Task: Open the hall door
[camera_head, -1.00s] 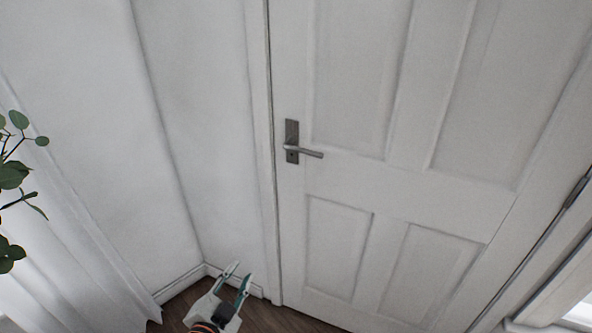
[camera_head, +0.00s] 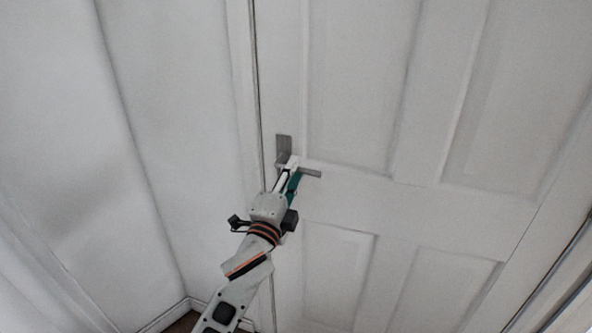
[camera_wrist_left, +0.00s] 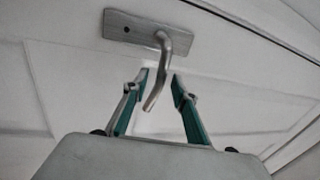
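The white panelled hall door (camera_head: 350,90) looks closed in its frame. Its grey lever handle (camera_head: 312,173) sits on a dark grey plate (camera_head: 284,143) near the door's left edge. My left gripper (camera_head: 291,167) is up at the handle and hides part of the lever. In the left wrist view, the handle (camera_wrist_left: 155,85) points down between the two teal-lined fingers of the left gripper (camera_wrist_left: 160,85). The fingers are apart, with a gap visible on both sides of the lever. My right gripper does not show.
A white wall (camera_head: 170,120) meets the door frame (camera_head: 242,80) close on the left. A small patch of dark wooden floor (camera_head: 183,322) shows at the bottom. The door surface right of the handle is clear.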

